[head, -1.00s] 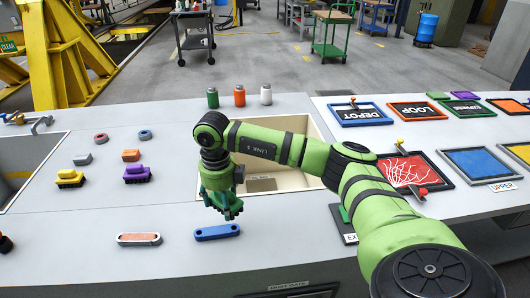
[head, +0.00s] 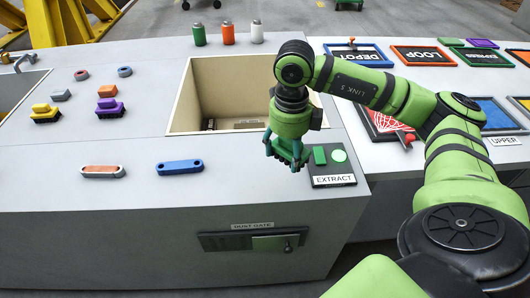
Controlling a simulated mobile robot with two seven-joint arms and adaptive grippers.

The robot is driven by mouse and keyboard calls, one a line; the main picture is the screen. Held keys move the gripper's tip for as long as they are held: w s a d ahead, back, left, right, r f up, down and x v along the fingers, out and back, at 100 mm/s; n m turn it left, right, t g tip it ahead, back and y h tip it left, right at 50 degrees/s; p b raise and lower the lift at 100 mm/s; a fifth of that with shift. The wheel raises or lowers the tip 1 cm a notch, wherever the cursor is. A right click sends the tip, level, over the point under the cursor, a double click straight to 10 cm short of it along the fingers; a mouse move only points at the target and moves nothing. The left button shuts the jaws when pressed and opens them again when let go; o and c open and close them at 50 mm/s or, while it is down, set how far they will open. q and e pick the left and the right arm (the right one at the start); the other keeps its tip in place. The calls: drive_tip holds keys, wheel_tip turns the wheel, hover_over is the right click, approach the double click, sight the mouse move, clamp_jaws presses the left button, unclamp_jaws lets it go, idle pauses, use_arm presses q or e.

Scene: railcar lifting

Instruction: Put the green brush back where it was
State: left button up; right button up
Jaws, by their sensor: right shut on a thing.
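My right gripper (head: 288,140) points down near the front right corner of the sunken basin, just left of the EXTRACT panel. It is shut on the green brush (head: 289,156), a dark green block whose lower part shows below the fingers. The fingers hide much of the brush, and it appears to be above the bench top. A yellow brush (head: 46,113) and a purple brush (head: 107,110) stand on the bench at the left, with bare bench to the right of the purple one. My left gripper is not in view.
The open basin (head: 183,105) lies behind and left of the gripper. The EXTRACT panel (head: 333,180) has a green button. A blue bar (head: 180,167) and an orange-grey bar (head: 103,171) lie near the front edge. Three bottles (head: 228,33) stand behind the basin.

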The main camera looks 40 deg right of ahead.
drive_tip(key=p, duration=0.2)
hover_over(258, 168)
wheel_tip(258, 168, down, 5)
drive_tip(key=shift+s+r, duration=0.1)
drive_tip(key=shift+s, duration=0.05)
drive_tip(key=shift+w+f, duration=0.2)
drive_tip(key=shift+f, duration=2)
drive_tip(key=shift+f, duration=0.1)
drive_tip(key=o, duration=0.6)
drive_tip(key=shift+f, duration=0.15)
drive_tip(key=o, duration=0.4)
